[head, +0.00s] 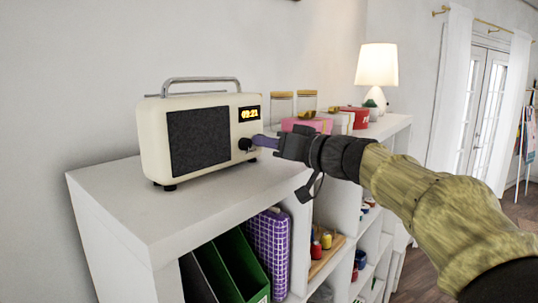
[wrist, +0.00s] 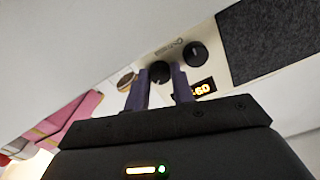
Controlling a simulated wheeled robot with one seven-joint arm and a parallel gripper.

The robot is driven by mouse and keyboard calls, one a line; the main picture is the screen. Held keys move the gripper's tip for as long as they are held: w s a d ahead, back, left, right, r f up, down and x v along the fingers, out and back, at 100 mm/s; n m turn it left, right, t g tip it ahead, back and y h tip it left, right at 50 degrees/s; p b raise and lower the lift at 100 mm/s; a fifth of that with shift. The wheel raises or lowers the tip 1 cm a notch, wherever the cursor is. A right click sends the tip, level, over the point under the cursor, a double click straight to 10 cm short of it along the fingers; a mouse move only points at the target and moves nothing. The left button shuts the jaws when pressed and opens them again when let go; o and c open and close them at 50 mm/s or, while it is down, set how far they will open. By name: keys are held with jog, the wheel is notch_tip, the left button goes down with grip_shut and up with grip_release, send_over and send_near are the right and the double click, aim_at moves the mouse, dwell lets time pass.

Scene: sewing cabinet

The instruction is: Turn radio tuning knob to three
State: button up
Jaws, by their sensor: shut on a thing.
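The radio (head: 200,135) is a cream box with a dark speaker grille, a metal handle and an orange lit display. It stands upright on the white cabinet top. Its front shows upside down in the wrist view, with two black knobs near faint markings. My gripper (head: 262,141) reaches in from the right to the radio's front. In the wrist view, its purple fingers are shut on one knob (wrist: 160,72), which sits between the fingertips. The other knob (wrist: 195,53) is free, closer to the grille. I cannot read the held knob's setting or tell which knob is for tuning.
The white cabinet (head: 115,205) has open shelves with folders and a purple checked box (head: 268,250). Glass jars, a pink box (head: 306,125), a red box and a lit lamp (head: 377,66) stand behind my gripper. The cabinet top in front of the radio is clear.

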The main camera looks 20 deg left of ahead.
jog(key=shift+m+b, duration=0.8)
jog(key=shift+m, duration=0.4)
jog(key=o, duration=0.7)
jog(key=shift+d, duration=0.1)
jog(key=b+v, duration=0.6)
jog(key=v, duration=1.1)
jog(key=shift+d, duration=0.1)
